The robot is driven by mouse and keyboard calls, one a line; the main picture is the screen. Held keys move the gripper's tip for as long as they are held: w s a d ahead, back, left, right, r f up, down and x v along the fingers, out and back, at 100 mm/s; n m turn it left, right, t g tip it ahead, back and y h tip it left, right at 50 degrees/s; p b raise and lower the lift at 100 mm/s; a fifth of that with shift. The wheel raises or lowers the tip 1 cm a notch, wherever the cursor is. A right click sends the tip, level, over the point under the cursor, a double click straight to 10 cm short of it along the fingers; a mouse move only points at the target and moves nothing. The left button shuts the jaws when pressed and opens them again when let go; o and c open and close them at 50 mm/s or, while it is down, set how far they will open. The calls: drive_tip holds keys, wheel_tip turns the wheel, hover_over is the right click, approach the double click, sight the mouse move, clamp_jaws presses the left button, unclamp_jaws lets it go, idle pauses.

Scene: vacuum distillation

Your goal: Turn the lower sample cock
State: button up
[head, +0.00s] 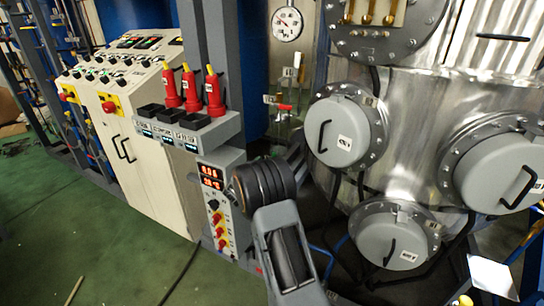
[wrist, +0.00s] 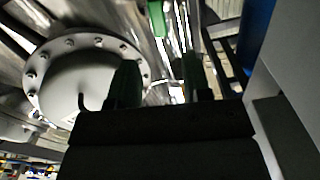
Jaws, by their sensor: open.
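A small fitting with a red handle (head: 284,107) sits low on the narrow piping between the blue column and the steel vessel in the head view. It looks like the lower sample cock, but it is too small to read. My gripper (wrist: 160,80) is open in the wrist view, with its two dark green fingers apart and nothing seen between them. In the head view my arm reaches up toward that piping; its fingers cannot be made out there. A brighter green piece (wrist: 157,19) lies beyond the fingers in the wrist view; I cannot tell what it is.
The steel vessel's round grey hatch (head: 345,135) is right of the piping; a bolted round flange (wrist: 75,75) is close on the left in the wrist view. A control box (head: 215,190) and red bottle-like items (head: 190,88) stand left of my arm. Green floor (head: 60,230) is open at left.

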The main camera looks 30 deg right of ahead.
sight(274, 155)
drive_tip(key=shift+x, duration=3.45)
drive_tip(key=shift+c, duration=0.2)
clamp_jaws()
